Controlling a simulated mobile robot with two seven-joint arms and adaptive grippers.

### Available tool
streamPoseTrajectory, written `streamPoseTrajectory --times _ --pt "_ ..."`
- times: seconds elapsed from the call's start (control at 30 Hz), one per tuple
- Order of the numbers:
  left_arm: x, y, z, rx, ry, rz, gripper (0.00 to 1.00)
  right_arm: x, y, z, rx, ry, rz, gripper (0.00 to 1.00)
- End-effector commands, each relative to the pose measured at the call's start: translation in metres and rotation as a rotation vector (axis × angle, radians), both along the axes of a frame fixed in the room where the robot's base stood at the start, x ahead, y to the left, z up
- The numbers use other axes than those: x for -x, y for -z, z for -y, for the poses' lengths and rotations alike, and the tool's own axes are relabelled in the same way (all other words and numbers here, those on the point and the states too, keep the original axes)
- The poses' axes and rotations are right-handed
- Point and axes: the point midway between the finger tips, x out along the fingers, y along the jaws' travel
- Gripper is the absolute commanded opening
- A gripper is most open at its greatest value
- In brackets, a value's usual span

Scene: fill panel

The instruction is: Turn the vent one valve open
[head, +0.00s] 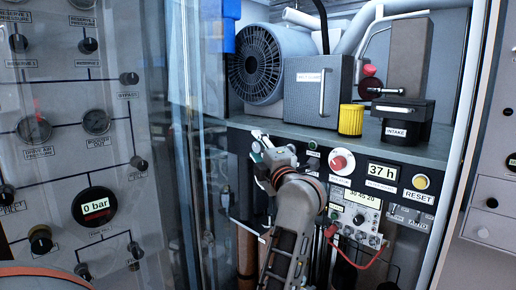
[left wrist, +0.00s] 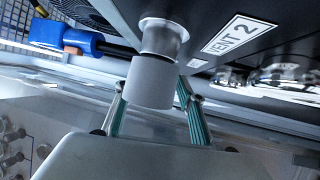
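My left gripper (head: 262,152) is up against the dark panel, under the shelf, in the head view. In the left wrist view its two teal-padded fingers (left wrist: 158,108) stand apart, one to each side of a pale grey cylindrical knob (left wrist: 151,82) on a white collar. I cannot tell whether the pads touch the knob. No vent one label is readable in either view. My right gripper is not in view.
A blue part (left wrist: 66,37) with a dark rod lies close left of the knob. The shelf (head: 350,139) above holds a fan, a grey box and a yellow knurled cylinder. Right of the gripper are a red knob (head: 340,162), a "37 h" display (head: 383,171) and a red cable (head: 350,262).

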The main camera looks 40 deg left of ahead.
Motion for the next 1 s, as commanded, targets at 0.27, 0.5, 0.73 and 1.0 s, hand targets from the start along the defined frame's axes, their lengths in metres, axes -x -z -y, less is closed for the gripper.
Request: streamPoseTrajectory --times 0.27,0.5,0.73,1.0 --pt "0.012 0.005 0.022 0.001 0.002 -0.001 0.39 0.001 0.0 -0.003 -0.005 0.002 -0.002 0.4" --pt "0.031 0.011 0.053 0.002 0.002 0.0 0.39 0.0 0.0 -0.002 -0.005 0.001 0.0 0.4" --pt "0.038 0.013 0.064 0.001 0.0 0.0 0.39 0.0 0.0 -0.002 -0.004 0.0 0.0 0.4" --pt "0.038 0.013 0.064 0.002 0.001 0.003 0.39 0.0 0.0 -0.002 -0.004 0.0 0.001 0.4"
